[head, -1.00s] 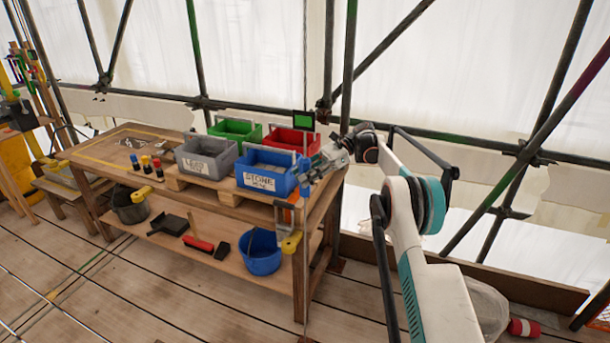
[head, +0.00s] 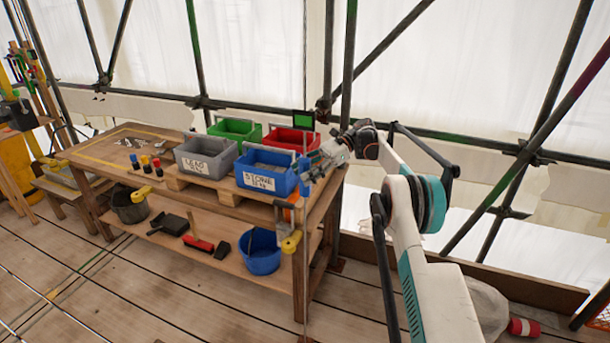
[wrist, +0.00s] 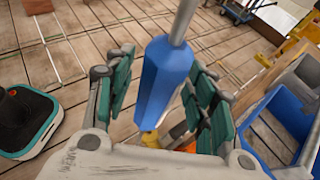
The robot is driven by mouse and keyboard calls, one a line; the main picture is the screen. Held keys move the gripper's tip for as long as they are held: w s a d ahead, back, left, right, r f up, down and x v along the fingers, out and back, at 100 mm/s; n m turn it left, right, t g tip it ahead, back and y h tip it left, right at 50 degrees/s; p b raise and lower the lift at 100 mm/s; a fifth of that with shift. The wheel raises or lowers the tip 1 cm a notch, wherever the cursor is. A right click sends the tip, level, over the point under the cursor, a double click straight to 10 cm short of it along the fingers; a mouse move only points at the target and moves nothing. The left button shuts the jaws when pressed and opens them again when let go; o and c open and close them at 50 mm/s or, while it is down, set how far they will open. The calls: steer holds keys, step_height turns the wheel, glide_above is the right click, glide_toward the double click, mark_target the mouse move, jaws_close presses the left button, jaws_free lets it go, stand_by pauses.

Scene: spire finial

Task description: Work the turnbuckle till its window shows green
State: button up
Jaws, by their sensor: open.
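The turnbuckle's blue faceted body (wrist: 166,82) sits on a thin upright grey rod (wrist: 184,20). In the head view the blue body (head: 304,188) is small, at the front right corner of the workbench. My gripper (wrist: 163,98) is open, with one teal-padded finger on each side of the blue body and gaps visible. In the head view my gripper (head: 318,170) reaches the rod from the right. A small dark-framed green panel (head: 303,119) stands above the turnbuckle. I cannot make out a window on the blue body in the wrist view.
A blue bin (head: 268,182), a grey bin (head: 203,167), a green bin (head: 236,130) and a red bin (head: 291,143) stand on the workbench (head: 120,152) left of my gripper. A blue bucket (head: 262,262) sits on the lower shelf. Scaffold poles run behind my arm.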

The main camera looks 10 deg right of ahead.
mark_target(305, 146)
step_height(305, 146, up, 9)
steer(key=shift+f, duration=0.1)
stand_by(0.5)
